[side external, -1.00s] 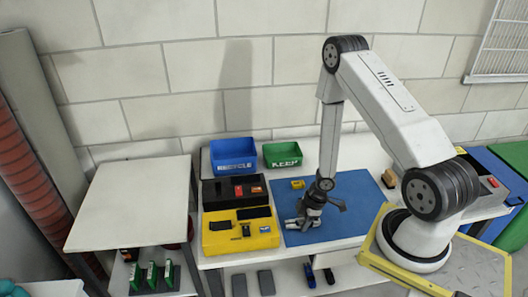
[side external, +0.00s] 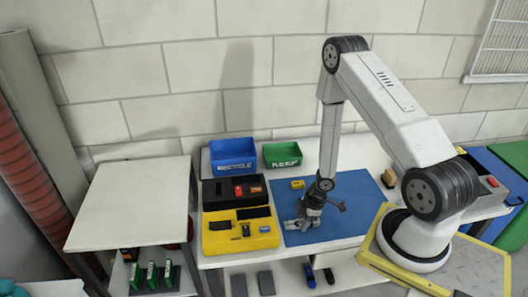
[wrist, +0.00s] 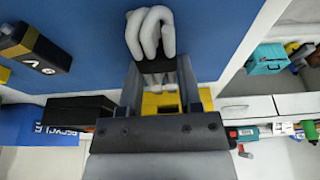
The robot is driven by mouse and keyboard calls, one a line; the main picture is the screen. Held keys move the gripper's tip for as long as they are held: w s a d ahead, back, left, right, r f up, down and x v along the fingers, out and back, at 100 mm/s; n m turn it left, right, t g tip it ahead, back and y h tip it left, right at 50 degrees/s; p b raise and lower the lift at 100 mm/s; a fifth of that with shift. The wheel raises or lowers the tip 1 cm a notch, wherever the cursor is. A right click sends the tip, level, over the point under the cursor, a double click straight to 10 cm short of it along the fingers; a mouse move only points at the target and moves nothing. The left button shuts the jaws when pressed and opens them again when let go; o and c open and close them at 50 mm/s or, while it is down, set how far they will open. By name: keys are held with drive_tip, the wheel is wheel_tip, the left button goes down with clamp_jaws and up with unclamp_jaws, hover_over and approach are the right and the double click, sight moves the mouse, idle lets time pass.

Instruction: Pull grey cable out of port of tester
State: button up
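The grey cable (wrist: 150,32) shows in the wrist view as a thick looped bundle over the blue mat, with a black end (wrist: 155,66) just in front of my gripper (wrist: 160,78). A yellow body (wrist: 163,100), seemingly the tester, shows between the fingers, partly hidden by the gripper. Whether the cable's end sits in its port is hidden. In the side view, my gripper (side external: 308,214) points down low over the mat, with a grey bundle at its fingertips (side external: 296,222). The fingers flank the cable's end, but I cannot tell whether they grip it.
A small yellow-and-black block (side external: 298,184) lies on the blue mat (side external: 350,195), behind my gripper. Yellow (side external: 215,241) and black (side external: 210,198) trays stand left of the mat. Blue (side external: 233,156) and green (side external: 282,155) bins stand behind. The mat's right part is clear.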

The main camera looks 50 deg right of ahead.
drive_tip(key=shift+s+d+f, duration=0.1)
drive_tip(key=shift+d+f, duration=0.05)
drive_tip(key=shift+f, duration=0.05)
drive_tip(key=shift+v, duration=4.15)
drive_tip(key=shift+r, duration=0.1)
drive_tip(key=shift+w+r, duration=0.35)
drive_tip(key=shift+w, duration=0.15)
drive_tip(key=w+a+r+m+h, duration=0.2)
drive_tip(key=a+r+m, duration=0.1)
drive_tip(key=r, duration=0.4)
drive_tip(key=w+a+r+m+h, duration=0.2)
drive_tip(key=a+r+m, duration=0.15)
drive_tip(key=r, duration=0.35)
drive_tip(key=s+a+r+m+y, duration=0.1)
drive_tip(key=s+a+r+m, duration=0.1)
drive_tip(key=a, duration=0.5)
wheel_tip(320, 180, up, 2)
drive_tip(key=shift+s+a+r+y, duration=0.1)
drive_tip(key=shift+s+a+y, duration=0.15)
drive_tip(key=shift+s+y, duration=0.2)
